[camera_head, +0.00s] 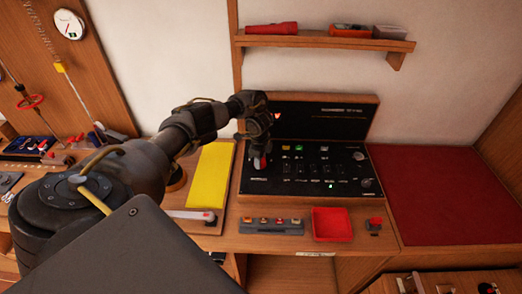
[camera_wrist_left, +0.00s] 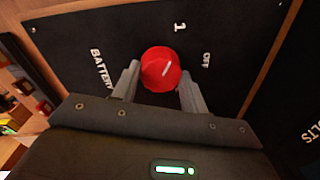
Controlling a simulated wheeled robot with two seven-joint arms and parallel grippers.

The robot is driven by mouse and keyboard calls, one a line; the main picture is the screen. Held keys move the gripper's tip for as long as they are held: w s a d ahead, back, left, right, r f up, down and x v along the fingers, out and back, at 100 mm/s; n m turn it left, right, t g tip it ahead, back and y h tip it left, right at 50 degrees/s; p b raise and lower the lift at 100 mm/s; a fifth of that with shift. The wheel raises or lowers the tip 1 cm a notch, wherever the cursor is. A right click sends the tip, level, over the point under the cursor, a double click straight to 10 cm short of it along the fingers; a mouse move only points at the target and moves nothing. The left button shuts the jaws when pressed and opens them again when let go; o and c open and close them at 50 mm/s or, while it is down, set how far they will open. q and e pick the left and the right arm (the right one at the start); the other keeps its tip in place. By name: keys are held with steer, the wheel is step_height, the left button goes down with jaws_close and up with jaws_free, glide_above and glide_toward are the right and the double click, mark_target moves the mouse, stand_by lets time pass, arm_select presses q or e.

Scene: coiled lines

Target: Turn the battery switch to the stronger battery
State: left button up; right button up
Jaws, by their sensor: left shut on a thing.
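The battery switch, a round red knob (camera_wrist_left: 158,62) with a white line, sits on a black panel (camera_wrist_left: 115,22) in the left wrist view. The line slants up and right, roughly toward the "1", with "OFF" further right and "BATTERY" at left. My left gripper (camera_wrist_left: 160,82) is shut on the knob, one finger on each side. In the head view my left gripper (camera_head: 258,158) reaches the left side of the black panel (camera_head: 310,182), largely covering the knob. Any other switch positions are hidden or unreadable. My right gripper is not in view.
A red tray (camera_head: 331,238), a small grey strip (camera_head: 271,226) and a red-topped box (camera_head: 375,224) lie in front of the panel. A yellow pad (camera_head: 211,174) lies left, a dark red mat (camera_head: 440,200) right. A shelf (camera_head: 320,41) hangs above.

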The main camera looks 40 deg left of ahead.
arm_select(q)
steer(key=shift+w+a+r, duration=0.15)
steer(key=shift+a, duration=0.05)
steer(key=o, duration=0.7)
steer(key=shift+o, duration=1.4)
steer(key=shift+d, duration=0.1)
steer(key=shift+r, duration=0.4)
step_height(320, 180, up, 10)
steer(key=shift+s+f, duration=0.2)
steer(key=shift+s, duration=0.15)
steer(key=shift+d, duration=0.15)
